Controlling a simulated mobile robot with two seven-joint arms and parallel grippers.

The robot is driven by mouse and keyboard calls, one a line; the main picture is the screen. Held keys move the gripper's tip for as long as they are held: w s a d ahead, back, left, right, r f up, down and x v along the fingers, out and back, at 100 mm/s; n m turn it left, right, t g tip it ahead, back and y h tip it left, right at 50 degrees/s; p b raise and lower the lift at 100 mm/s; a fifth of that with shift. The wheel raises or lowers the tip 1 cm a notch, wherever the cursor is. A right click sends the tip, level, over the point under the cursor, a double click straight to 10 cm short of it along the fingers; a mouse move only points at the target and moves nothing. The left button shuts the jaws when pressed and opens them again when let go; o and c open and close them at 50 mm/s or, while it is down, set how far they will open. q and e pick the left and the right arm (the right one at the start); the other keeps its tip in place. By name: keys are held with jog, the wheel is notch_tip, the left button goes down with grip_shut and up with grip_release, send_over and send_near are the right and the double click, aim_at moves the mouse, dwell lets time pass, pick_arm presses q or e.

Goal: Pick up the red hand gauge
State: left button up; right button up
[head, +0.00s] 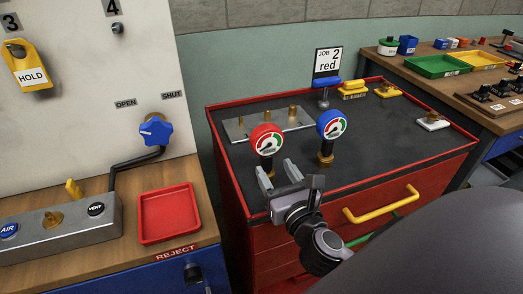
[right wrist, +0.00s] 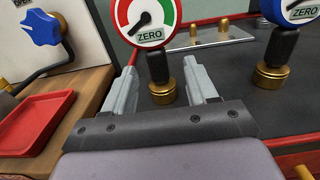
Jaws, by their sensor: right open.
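The red hand gauge (head: 267,139) stands upright on the dark top of the red tool cabinet, with a round dial, a black grip and a brass base. In the right wrist view the red gauge (right wrist: 158,68) stands ahead, its brass base showing between the two fingers. My right gripper (head: 276,172) is open and empty, close in front of the red gauge; I cannot tell whether the fingers reach around its stem. A similar blue gauge (head: 332,124) stands to its right, also at the right of the wrist view (right wrist: 285,45). My left gripper is not in view.
A metal plate with brass pegs (head: 238,128) lies behind the gauges. A red reject tray (head: 168,240) sits on the wooden bench at left, near a blue valve knob (head: 155,129).

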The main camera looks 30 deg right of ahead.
aim_at(269, 163)
jog(key=shift+a+p+x, duration=0.1)
jog(key=shift+p+x, duration=0.1)
jog(key=shift+x, duration=1.5)
jog(key=shift+a+p+x, duration=0.15)
jog(key=shift+x, duration=1.55)
grip_shut()
